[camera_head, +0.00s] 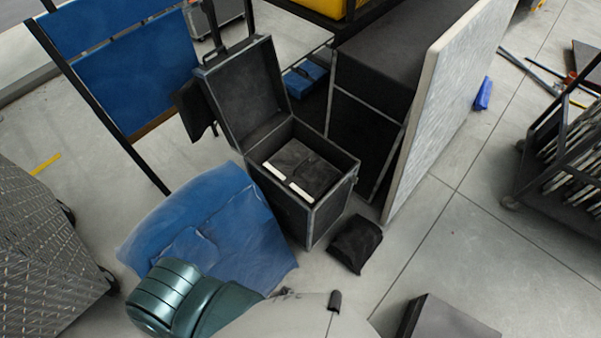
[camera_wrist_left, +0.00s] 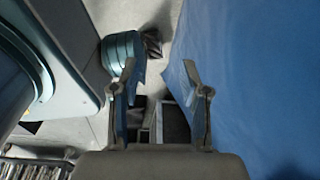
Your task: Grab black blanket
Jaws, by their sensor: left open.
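A black folded cloth (camera_head: 355,243) lies on the floor right of an open black case. Another dark folded bundle (camera_head: 303,168) with two white strips lies inside that case (camera_head: 325,222). I cannot tell which of the two is the black blanket. My left gripper (camera_wrist_left: 160,78) is open in the left wrist view, with nothing visible between its fingers. Dark shapes (camera_wrist_left: 175,122) show beyond the fingers, too unclear to name surely. In the head view I cannot make out the left gripper's fingers. My right gripper is not in view.
A blue sheet (camera_head: 225,220) lies left of the case and fills the wrist view's right side (camera_wrist_left: 265,80). A pale panel (camera_head: 440,115) leans against a black cabinet (camera_head: 385,65). A dark box (camera_head: 445,318) stands at the bottom. Floor right of the cloth is clear.

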